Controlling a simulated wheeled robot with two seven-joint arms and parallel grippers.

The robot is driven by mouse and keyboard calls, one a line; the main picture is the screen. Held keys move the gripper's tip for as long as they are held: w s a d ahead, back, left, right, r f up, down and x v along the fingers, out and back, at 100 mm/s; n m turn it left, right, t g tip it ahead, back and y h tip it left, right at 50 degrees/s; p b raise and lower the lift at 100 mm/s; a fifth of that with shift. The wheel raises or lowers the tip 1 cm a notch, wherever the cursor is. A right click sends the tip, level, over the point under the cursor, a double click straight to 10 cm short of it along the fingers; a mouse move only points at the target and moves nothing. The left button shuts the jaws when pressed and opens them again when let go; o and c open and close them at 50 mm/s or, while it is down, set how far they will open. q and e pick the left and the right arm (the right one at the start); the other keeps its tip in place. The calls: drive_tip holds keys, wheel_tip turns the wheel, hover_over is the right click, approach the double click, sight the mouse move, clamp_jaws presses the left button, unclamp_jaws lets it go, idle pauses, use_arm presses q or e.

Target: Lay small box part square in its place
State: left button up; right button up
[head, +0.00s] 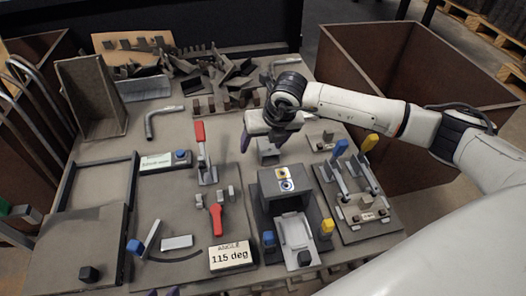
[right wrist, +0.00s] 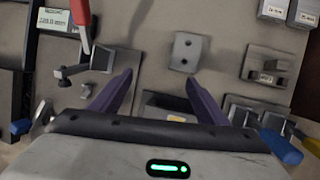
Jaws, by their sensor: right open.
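A small grey bracket-like part with two holes, which I take to be the small box part (head: 268,154), sits on the grey bench top just below my right gripper. In the right wrist view this part (right wrist: 187,52) lies beyond the fingertips, apart from them. My right gripper (head: 262,140) is open and empty, its purple fingers (right wrist: 160,82) spread. I cannot tell which place is meant for the part.
A dark box-shaped fixture (head: 285,182) stands in front of the part. Red-handled (head: 200,132) and blue-handled clamps (head: 340,147) flank it. Metal scraps (head: 228,72) lie at the back; a brown bin (head: 432,85) stands right.

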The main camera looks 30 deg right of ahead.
drive_tip(key=h, duration=0.2)
approach(268, 145)
drive_tip(key=shift+d+f+m+b, duration=0.15)
drive_tip(key=shift+d+f+b, duration=0.05)
drive_tip(key=shift+f+b, duration=0.3)
drive_tip(key=shift+d+f+m+b, duration=0.2)
drive_tip(key=shift+f+b, duration=0.15)
drive_tip(key=shift+f, duration=0.3)
drive_tip(key=x, duration=0.1)
drive_tip(key=b+x, duration=0.1)
drive_tip(key=x, duration=0.1)
drive_tip(key=b+x, duration=0.1)
drive_tip(key=x, duration=0.1)
drive_tip(key=shift+w+a+r, duration=0.1)
drive_tip(key=shift+w+a, duration=0.15)
drive_tip(key=shift+a, duration=0.05)
drive_tip(key=shift+w+f+b, duration=0.15)
drive_tip(key=shift+f+b, duration=0.15)
drive_tip(key=shift+b, duration=0.1)
drive_tip(key=shift+w+d+f, duration=0.1)
use_arm(q)
drive_tip(key=shift+t+h, duration=0.7)
drive_tip(key=shift+h, duration=0.2)
drive_tip(key=w+d+r, duration=0.1)
drive_tip(key=d+r, duration=0.1)
drive_tip(key=d, duration=0.1)
drive_tip(key=shift+w+r, duration=0.35)
drive_tip(key=shift+r, duration=0.05)
use_arm(e)
drive_tip(key=c, duration=1.3)
